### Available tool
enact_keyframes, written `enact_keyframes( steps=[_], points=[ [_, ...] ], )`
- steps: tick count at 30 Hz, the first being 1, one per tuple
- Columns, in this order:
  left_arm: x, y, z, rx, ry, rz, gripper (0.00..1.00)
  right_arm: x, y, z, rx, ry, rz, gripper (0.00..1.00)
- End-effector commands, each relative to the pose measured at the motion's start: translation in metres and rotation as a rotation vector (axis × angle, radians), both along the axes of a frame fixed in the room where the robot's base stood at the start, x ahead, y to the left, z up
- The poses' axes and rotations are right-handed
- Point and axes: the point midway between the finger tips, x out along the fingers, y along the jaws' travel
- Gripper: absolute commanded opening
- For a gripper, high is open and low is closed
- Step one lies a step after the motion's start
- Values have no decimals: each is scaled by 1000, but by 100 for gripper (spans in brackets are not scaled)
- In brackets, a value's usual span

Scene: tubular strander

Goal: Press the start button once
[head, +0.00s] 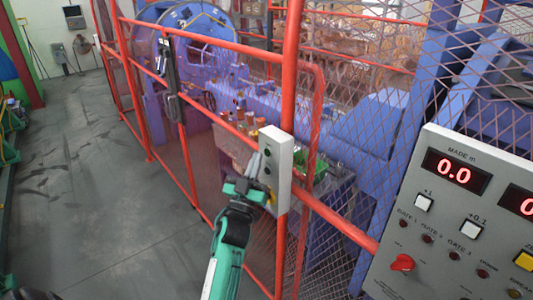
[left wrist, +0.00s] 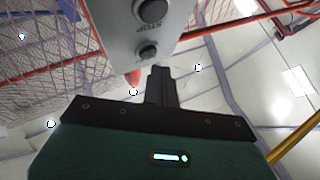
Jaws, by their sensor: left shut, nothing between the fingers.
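A light grey button box (head: 284,158) is fixed to the orange-red fence post. Dark round buttons show on its left-hand face in the head view. In the left wrist view, the box (left wrist: 115,25) fills the top, with a larger dark button (left wrist: 152,11) and a smaller one (left wrist: 148,52). Upside-down STOP lettering lies between them; no start label is readable. My green left gripper (head: 257,166) is at the lower part of the box. Its fingers (left wrist: 161,72) are shut and empty, close to the smaller button; I cannot tell if they touch. My right gripper is out of view.
An orange-red mesh fence (head: 225,117) runs in front of the blue machine (head: 205,60). A grey control panel (head: 440,215) with red displays, one reading 0.0, stands at the right. The grey floor (head: 110,200) on the left is clear.

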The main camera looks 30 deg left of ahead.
Motion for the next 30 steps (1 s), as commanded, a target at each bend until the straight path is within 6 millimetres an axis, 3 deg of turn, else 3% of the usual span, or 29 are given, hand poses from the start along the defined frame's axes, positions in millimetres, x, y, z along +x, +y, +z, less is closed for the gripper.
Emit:
enact_keyframes(
  steps=[30],
  points=[
    [0, 0, 0, 0, 0, 0, 0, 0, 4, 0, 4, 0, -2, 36]
  ],
)
